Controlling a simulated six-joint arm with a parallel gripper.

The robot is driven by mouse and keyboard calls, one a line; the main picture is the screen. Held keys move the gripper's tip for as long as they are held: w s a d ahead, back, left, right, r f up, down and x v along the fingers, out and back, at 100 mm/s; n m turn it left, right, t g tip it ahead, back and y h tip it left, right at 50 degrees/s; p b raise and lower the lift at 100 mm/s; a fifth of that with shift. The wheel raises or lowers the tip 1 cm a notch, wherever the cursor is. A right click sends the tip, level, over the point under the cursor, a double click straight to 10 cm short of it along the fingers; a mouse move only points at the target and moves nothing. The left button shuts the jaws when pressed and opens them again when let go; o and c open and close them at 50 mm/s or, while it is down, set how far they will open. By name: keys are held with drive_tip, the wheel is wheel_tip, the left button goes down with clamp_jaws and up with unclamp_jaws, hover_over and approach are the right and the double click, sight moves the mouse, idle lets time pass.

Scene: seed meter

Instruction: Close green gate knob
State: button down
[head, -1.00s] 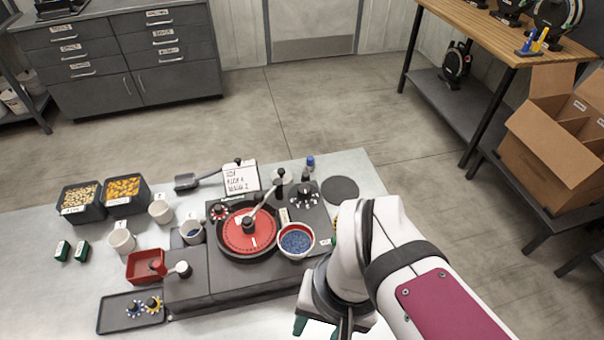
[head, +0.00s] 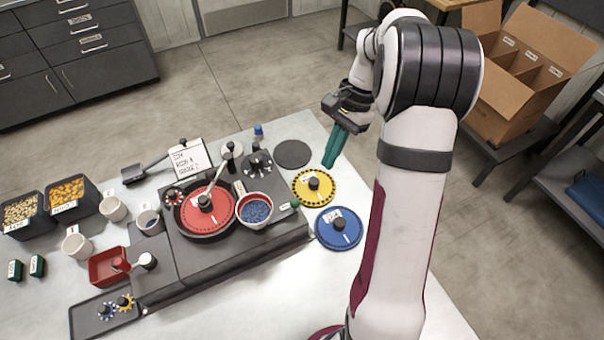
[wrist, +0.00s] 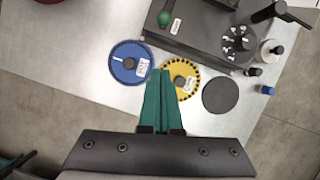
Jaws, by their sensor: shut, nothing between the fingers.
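The green gate knob (head: 295,203) sits on the right side of the dark seed meter base (head: 200,262), beside the bowl of blue seeds. In the wrist view the green knob (wrist: 165,18) shows near the top, on the meter's side, with a small label by it. My gripper (head: 329,163) has green fingers, shut and empty, held above the table's right side near the yellow disc. In the wrist view its fingertips (wrist: 160,72) point toward the gap between the blue and yellow discs, well apart from the knob.
A yellow disc (head: 327,191), a blue disc (head: 346,238) and a dark round pad (head: 293,147) lie right of the meter. A red disc (head: 222,203) and a bowl of blue seeds (head: 255,218) are on it. A white sign (head: 190,152) stands behind. Bare table lies in front.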

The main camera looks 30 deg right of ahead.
sight(292, 200)
drive_tip(key=s+a+f, duration=0.1)
drive_tip(key=a+f, duration=0.4)
drive_tip(key=a, duration=0.1)
drive_tip(key=shift+s+f, duration=0.2)
drive_tip(key=shift+s, duration=0.1)
drive_tip(key=shift+a, duration=1.55)
